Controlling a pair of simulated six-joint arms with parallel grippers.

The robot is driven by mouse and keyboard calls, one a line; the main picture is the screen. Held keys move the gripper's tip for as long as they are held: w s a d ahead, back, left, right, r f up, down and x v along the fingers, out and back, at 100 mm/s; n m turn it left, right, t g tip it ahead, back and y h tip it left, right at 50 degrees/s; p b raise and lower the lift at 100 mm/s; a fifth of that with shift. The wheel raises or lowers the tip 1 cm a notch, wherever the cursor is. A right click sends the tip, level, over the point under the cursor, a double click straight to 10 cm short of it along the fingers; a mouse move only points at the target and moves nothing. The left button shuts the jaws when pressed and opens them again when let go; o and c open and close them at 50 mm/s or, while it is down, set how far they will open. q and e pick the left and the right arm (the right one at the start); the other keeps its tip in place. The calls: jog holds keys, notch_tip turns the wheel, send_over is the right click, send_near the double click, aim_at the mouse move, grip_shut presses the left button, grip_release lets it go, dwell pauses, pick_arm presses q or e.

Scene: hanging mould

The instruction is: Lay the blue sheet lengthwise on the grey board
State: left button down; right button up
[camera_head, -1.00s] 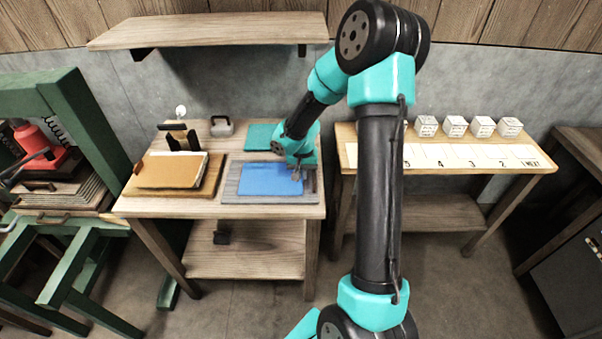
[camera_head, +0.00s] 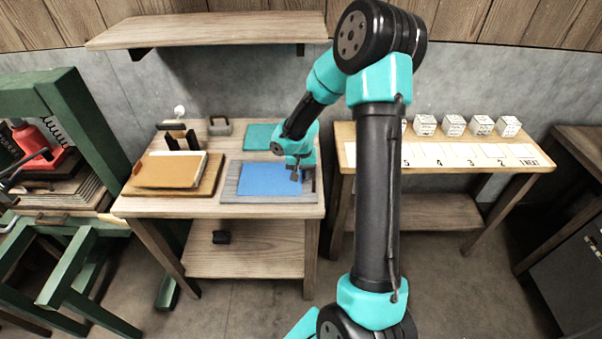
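The blue sheet (camera_head: 268,180) lies flat on the grey board (camera_head: 230,192), its long side running left to right along the board. The board rests on the wooden table, with its rim showing around the sheet. My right gripper (camera_head: 295,176) points down at the right end of the sheet. Its fingers are small and partly hidden by the wrist, so I cannot tell whether they are open or whether they touch the sheet. My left gripper is not in view.
A teal sheet (camera_head: 262,136) lies behind the board. A stack with a tan cover (camera_head: 170,171) is left of it, with a metal weight (camera_head: 220,126) behind. A side table (camera_head: 450,158) with a numbered strip and several white cubes stands at right. A green press (camera_head: 85,115) stands at left.

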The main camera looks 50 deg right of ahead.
notch_tip(320, 180, up, 12)
jog(key=shift+r, duration=0.15)
dwell(0.4)
dwell(1.4)
